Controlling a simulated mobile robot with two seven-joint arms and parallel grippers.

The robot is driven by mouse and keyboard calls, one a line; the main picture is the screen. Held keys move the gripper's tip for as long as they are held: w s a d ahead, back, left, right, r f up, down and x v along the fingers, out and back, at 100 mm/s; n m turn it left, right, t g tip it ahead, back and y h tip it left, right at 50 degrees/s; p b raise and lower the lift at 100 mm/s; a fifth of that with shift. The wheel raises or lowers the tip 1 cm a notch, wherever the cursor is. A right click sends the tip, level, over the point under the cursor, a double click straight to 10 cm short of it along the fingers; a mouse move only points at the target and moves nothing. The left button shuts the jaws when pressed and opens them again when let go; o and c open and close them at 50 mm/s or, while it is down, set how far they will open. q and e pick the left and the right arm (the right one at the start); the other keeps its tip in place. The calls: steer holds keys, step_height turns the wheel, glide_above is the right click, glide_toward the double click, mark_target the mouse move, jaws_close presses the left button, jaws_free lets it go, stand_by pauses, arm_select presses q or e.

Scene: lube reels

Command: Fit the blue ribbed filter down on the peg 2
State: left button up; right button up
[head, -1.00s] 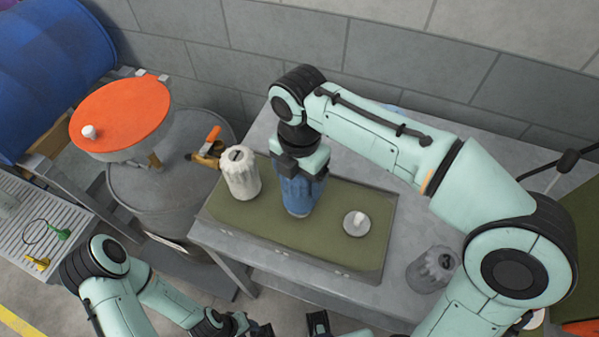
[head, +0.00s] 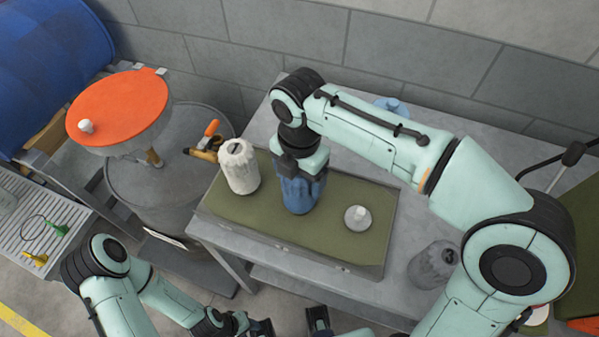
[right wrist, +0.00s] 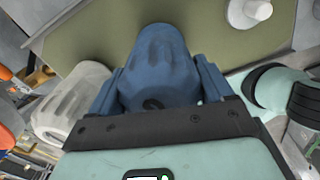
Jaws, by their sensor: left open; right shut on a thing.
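The blue ribbed filter (head: 299,194) stands upright over the middle of the green tray. My right gripper (head: 300,174) is shut on its upper part from above. In the right wrist view the blue filter (right wrist: 160,65) sits between the fingers. A white ribbed filter (head: 239,170) stands to its left, and a bare pale peg on a round base (head: 357,219) is to its right. Whatever is beneath the blue filter is hidden, so I cannot tell whether it is around a peg. My left gripper (head: 290,325) is open and empty at the bottom edge.
The green tray (head: 325,242) lies on a grey metal table. A grey drum with an orange disc (head: 120,110) is left of the table.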

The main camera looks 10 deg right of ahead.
arm_select(q)
steer(key=shift+f, duration=0.1)
arm_select(e)
steer(key=shift+f, duration=0.2)
steer(key=o, duration=1.4)
steer(key=shift+o, duration=0.2)
steer(key=shift+r, duration=0.1)
step_height(320, 180, up, 13)
steer(key=p, duration=0.3)
steer(key=shift+r, duration=0.1)
arm_select(q)
steer(key=r, duration=0.1)
steer(key=w+r, duration=0.2)
steer(key=r, duration=0.1)
steer(key=shift+r, duration=0.1)
steer(key=shift+s, duration=0.1)
